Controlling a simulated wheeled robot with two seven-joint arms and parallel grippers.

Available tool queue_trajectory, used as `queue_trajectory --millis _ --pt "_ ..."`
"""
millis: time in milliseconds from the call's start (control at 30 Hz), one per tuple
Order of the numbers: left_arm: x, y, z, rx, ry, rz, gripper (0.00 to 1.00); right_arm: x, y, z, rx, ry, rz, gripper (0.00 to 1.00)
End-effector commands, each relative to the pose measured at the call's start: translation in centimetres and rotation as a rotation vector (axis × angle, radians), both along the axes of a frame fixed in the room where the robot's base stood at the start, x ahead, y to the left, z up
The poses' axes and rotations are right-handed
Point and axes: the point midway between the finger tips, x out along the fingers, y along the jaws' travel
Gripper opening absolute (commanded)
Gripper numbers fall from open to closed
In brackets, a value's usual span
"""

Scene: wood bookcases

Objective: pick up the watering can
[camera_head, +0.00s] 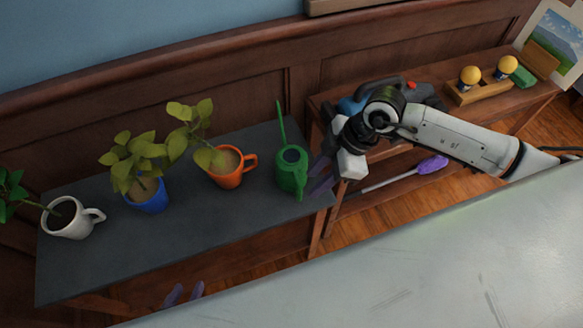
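The green watering can (291,173) stands upright at the right end of the dark grey shelf top (200,220). A thin green part sticks up behind it. My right gripper (319,174) is just right of the can, with its purple fingers apart and pointing toward it. No clear contact shows, and nothing is between the fingers. My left gripper (184,293) shows only as two purple fingertips at the bottom, in front of the shelf. They are apart and empty; the rest of it is hidden.
Left of the can are an orange mug with a plant (230,176), a blue pot with a plant (148,199) and a white mug with a plant (73,220). A second wooden shelf at right holds yellow balls on a block (481,92). A purple-headed tool (432,164) lies lower.

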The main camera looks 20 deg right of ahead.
Motion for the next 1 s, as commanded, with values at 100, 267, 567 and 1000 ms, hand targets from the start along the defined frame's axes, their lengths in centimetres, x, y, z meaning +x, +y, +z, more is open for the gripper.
queue_trajectory --millis 100,267,567,1000 --pt "0.1 0.0 -0.1 0.000 -0.002 0.000 0.31 0.2 0.2 -1.8 -0.018 0.008 -0.011 0.33" --pt "0.1 0.0 -0.1 -0.001 -0.003 0.000 0.31 0.5 1.1 -3.8 -0.015 0.007 -0.011 0.33" --pt "0.1 0.0 -0.1 -0.001 -0.004 0.000 0.31 0.8 2.6 -6.4 -0.013 0.006 -0.007 0.33" --pt "0.1 0.0 -0.4 0.000 -0.003 0.000 0.31 1.2 3.7 -9.1 -0.012 0.004 -0.008 0.33"
